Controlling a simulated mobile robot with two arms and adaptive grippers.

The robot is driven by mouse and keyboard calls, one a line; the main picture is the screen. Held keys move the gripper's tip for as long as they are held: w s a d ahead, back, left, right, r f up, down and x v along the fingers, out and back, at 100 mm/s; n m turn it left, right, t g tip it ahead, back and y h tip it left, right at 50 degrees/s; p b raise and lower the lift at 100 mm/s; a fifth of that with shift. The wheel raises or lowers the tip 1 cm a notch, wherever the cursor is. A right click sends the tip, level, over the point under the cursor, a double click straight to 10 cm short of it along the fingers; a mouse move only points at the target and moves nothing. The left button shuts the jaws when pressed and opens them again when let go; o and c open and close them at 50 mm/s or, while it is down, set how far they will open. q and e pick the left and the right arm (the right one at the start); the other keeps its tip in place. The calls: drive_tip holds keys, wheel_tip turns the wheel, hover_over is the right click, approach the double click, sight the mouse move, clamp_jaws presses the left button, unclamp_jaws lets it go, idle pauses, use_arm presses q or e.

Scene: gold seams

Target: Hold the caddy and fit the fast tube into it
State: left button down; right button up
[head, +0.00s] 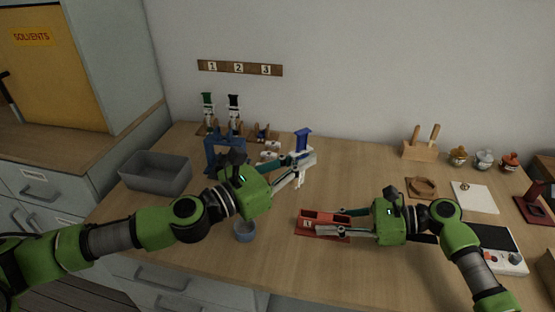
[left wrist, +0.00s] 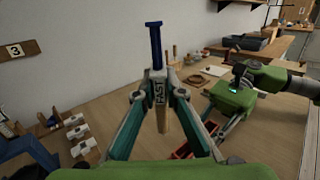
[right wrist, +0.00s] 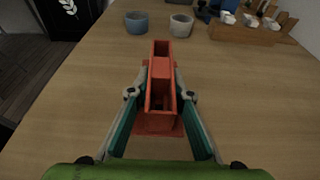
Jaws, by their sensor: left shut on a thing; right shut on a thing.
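The fast tube (head: 302,141) has a blue top and a white collar marked FAST. My left gripper (head: 301,163) is shut on it and holds it roughly upright in the air, above and left of the caddy. In the left wrist view the tube (left wrist: 156,48) stands between the fingers, its tan lower part pointing down. The red caddy (head: 312,216) sits on the table. My right gripper (head: 326,230) is shut on it from the right. In the right wrist view the caddy (right wrist: 160,128) shows an open top between the fingers. No tube shows in it.
A blue-grey cup (head: 244,233) stands left of the caddy. A grey bin (head: 157,174) and a blue stand (head: 222,157) are farther left. Green-topped and black-topped tubes (head: 234,108) stand at the back. A wooden block (head: 420,152) and a device with a dark screen (head: 497,240) are at right.

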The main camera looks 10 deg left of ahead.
sight(324, 223)
use_arm(q)
drive_tip(key=s+d+f+m+g+h, duration=0.2)
drive_tip(key=f+m+g+h, duration=0.3)
drive_tip(key=g, duration=0.9)
drive_tip(key=shift+s+d+f+m+h, duration=0.25)
drive_tip(key=shift+d+m+h, duration=0.6)
drive_tip(key=shift+m, duration=1.55)
drive_tip(key=shift+w+a+f, duration=0.1)
drive_tip(key=shift+f, duration=1.05)
drive_tip(key=shift+a+f, duration=0.1)
drive_tip(key=shift+f, duration=1.05)
idle(1.2)
drive_tip(key=c, duration=2)
unclamp_jaws()
